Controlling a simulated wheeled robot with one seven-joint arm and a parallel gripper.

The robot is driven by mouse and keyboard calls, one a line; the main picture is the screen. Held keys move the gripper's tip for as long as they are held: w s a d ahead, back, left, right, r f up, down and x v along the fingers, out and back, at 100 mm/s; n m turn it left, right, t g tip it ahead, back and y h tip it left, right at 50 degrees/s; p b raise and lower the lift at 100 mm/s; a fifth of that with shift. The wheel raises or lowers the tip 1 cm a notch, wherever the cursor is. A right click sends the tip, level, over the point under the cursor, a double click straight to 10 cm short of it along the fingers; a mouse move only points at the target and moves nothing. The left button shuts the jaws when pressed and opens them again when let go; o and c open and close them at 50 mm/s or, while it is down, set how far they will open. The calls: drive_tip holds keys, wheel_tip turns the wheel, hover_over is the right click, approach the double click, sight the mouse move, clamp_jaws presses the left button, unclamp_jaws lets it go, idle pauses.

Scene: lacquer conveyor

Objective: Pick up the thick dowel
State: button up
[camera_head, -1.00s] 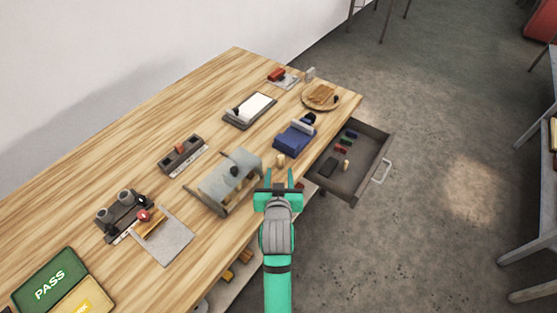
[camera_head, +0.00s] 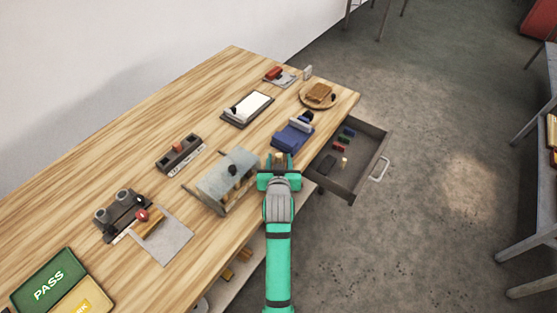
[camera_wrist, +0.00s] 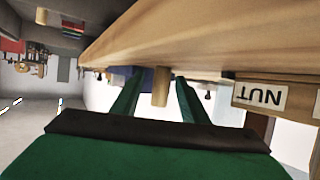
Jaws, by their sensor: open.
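A pale wooden dowel (camera_head: 279,158) stands upright on the bench near its front edge. In the wrist view the picture is inverted, and the dowel (camera_wrist: 160,88) shows between the two green fingers. My gripper (camera_head: 278,163) is open and level, low over the bench edge. In the wrist view its fingertips (camera_wrist: 158,77) lie on either side of the dowel, with a visible gap at each side. A second light dowel (camera_head: 344,163) stands in the open drawer. Whether the bench dowel is the thicker one is hard to tell.
The open drawer (camera_head: 358,192) juts out to the right, holding small coloured pieces and a dark block. A grey stand (camera_head: 221,184) is close on the left. A blue box (camera_head: 291,137) stands just behind the dowel.

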drive_tip(key=shift+c, duration=0.5)
drive_tip(key=shift+a, duration=0.1)
clamp_jaws()
drive_tip(key=shift+w+r, duration=0.1)
